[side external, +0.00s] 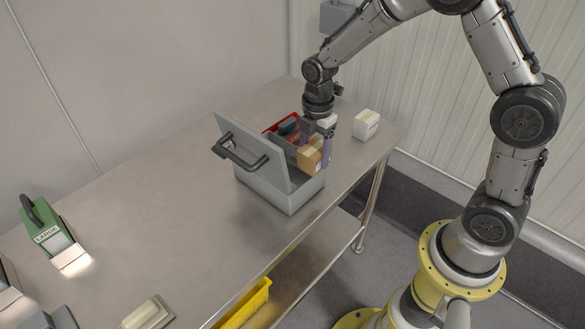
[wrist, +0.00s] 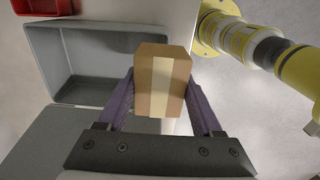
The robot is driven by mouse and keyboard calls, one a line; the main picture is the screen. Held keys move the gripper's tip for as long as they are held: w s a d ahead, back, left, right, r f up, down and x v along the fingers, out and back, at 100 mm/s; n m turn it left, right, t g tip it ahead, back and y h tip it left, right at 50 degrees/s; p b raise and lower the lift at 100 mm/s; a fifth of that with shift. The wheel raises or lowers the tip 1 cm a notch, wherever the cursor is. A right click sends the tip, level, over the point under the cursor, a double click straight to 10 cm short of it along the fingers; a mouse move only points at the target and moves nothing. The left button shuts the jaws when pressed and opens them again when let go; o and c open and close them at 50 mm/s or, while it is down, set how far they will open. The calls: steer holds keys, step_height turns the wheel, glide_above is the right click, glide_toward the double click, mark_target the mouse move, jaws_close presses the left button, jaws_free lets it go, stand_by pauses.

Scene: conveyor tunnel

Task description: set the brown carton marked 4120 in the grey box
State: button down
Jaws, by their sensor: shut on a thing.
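The brown carton (side external: 310,158) with a pale tape strip is held between the purple fingers of my gripper (side external: 316,155). In the wrist view the carton (wrist: 162,80) sits squarely between the two fingers of my gripper (wrist: 163,95). No 4120 marking can be read on it. The grey box (side external: 290,198) stands on the table with its handled lid (side external: 250,150) raised. In the wrist view the box's interior (wrist: 95,65) looks empty where it shows, and the carton is at its right rim. In the side view the carton appears above the box's right end; its exact height is unclear.
A red tray (side external: 285,124) with a dark item lies behind the box. A white carton (side external: 366,124) stands to the right near the table edge. A green handled unit labelled LARGE (side external: 50,230) stands at left. The steel table (side external: 175,215) is clear between.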

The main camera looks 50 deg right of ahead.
steer(key=w+f, duration=0.5)
steer(key=w, duration=0.1)
steer(key=shift+d+f, duration=0.1)
steer(key=shift+f, duration=0.3)
steer(key=shift+w+f, duration=0.45)
steer(key=shift+f, duration=1.55)
steer(key=shift+f, duration=0.15)
steer(key=shift+c, duration=0.2)
jaws_free()
step_height(320, 180, up, 12)
steer(key=shift+r, duration=0.25)
